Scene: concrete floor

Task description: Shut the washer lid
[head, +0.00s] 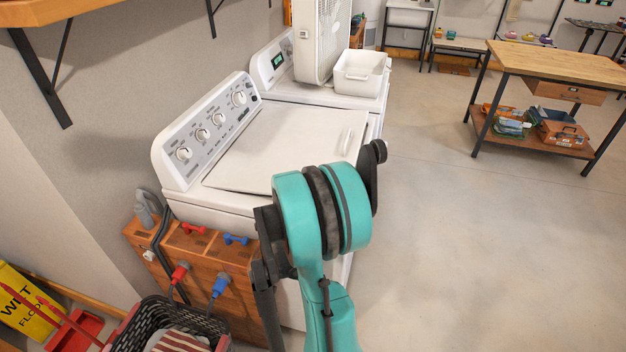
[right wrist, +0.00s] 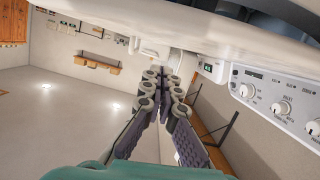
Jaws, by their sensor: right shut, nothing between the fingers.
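The white washer (head: 235,218) stands against the wall at the centre left of the head view, with a control panel of several knobs (head: 202,134) at its back. Its white lid (head: 275,150) lies flat or nearly flat over the top, with a pale handle (head: 345,140) near the right edge. My teal arm covers the lid's near right corner, so I cannot tell if it is fully down. My right gripper (right wrist: 165,76) shows in the right wrist view, shut and empty, close to a white surface (right wrist: 150,18). My left gripper is out of view.
A dryer (head: 280,82) behind the washer carries a white fan (head: 320,40) and a white tub (head: 360,72). A wooden cabinet (head: 200,260) and a dark basket (head: 150,318) stand at the near left. A workbench (head: 560,60) stands far right. The floor between is clear.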

